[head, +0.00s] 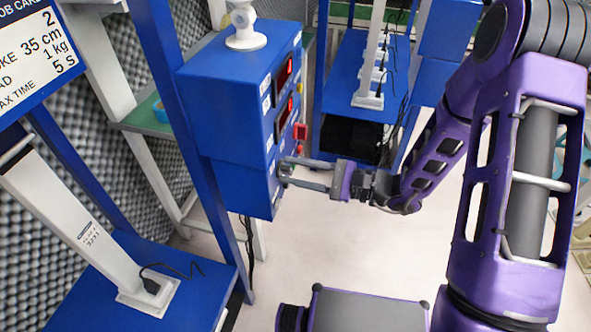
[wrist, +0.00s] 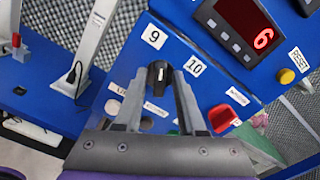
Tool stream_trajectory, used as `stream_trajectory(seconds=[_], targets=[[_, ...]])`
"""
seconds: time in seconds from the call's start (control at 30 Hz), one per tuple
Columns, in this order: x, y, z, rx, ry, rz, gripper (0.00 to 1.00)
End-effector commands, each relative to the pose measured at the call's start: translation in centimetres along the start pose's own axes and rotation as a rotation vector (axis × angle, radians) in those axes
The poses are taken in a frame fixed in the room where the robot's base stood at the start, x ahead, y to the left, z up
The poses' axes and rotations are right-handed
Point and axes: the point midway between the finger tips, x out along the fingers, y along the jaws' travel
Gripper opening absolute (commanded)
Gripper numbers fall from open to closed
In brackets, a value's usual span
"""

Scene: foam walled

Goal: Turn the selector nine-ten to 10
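The selector is a black knob (wrist: 158,74) on a blue panel in the wrist view. The label 9 (wrist: 153,36) is above it and the label 10 (wrist: 195,66) is to its upper right. The knob's upper end points roughly up the picture, nearer the 9; its exact setting is hard to read. My gripper (wrist: 159,80) has its two fingers apart, one on each side of the knob; I cannot tell whether they touch it. In the head view my gripper (head: 284,172) reaches the lower right face of the blue box (head: 222,95), where the knob is hidden.
In the wrist view, a red-digit display (wrist: 245,28) showing 6, a yellow reset button (wrist: 286,76) and a red switch (wrist: 222,118) share the panel. In the head view, a blue post (head: 180,110) stands left of the box. Open floor (head: 330,245) lies below my gripper.

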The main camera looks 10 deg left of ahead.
Motion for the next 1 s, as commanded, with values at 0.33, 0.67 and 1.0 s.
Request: stream_trajectory(seconds=[0.33, 0.67, 1.0], targets=[[-0.03, 0.0, -0.01, 0.0, 0.0, 0.0, 0.0], [-0.03, -0.07, 0.1, 0.027, -0.001, 0.0, 0.0], [-0.06, -0.32, 0.32, 0.229, -0.001, -0.002, 0.0]])
